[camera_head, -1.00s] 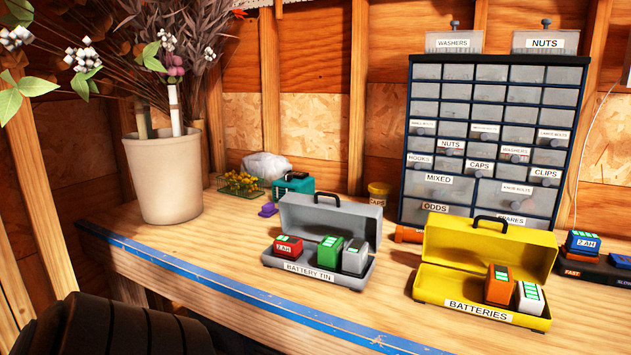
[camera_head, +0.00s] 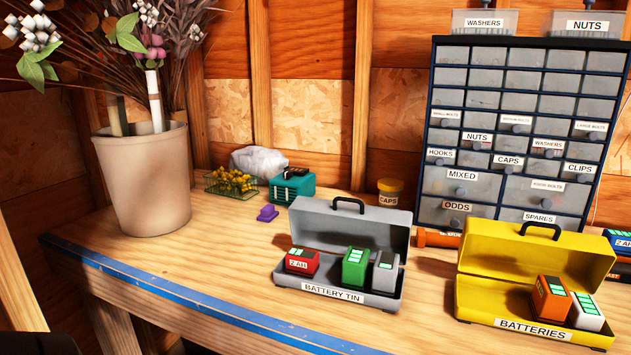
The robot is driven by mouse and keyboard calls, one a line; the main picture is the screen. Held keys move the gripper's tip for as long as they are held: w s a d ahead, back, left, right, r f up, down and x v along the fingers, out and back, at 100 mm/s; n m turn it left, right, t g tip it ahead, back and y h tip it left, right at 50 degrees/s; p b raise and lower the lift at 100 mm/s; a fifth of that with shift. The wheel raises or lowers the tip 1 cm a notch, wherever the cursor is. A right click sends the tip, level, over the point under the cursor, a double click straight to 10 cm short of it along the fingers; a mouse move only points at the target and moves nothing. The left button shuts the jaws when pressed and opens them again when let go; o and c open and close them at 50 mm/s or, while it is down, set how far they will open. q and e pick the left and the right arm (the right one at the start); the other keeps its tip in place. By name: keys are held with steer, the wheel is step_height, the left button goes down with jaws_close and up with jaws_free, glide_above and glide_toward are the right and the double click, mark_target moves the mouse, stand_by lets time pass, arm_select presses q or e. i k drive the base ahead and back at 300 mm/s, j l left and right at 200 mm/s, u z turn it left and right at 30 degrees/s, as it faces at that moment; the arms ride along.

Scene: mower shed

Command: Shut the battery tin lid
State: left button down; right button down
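The grey battery tin (camera_head: 336,291) stands on the workbench with its front label reading BATTERY TIN. Its lid (camera_head: 350,227) is open and raised at the back, with a black handle on top. Inside stand a red battery (camera_head: 301,262), a green battery (camera_head: 355,267) and a grey battery (camera_head: 386,273), all rising above the front wall. Neither of my grippers shows in the view.
A yellow BATTERIES tin (camera_head: 478,300), also open, stands to the right on the workbench (camera_head: 232,262). Behind are a drawer cabinet (camera_head: 510,130), a teal case (camera_head: 293,184) and a CAPS jar (camera_head: 389,191). A large plant pot (camera_head: 145,180) stands left. The bench left of the grey tin is mostly clear.

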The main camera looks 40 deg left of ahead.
mark_target(334, 226)
steer(key=j+u, duration=0.15)
steer(key=u, duration=0.25)
steer(key=j+u, duration=0.1)
steer(key=u, duration=0.3)
steer(key=i+u, duration=0.1)
steer(key=u, duration=0.35)
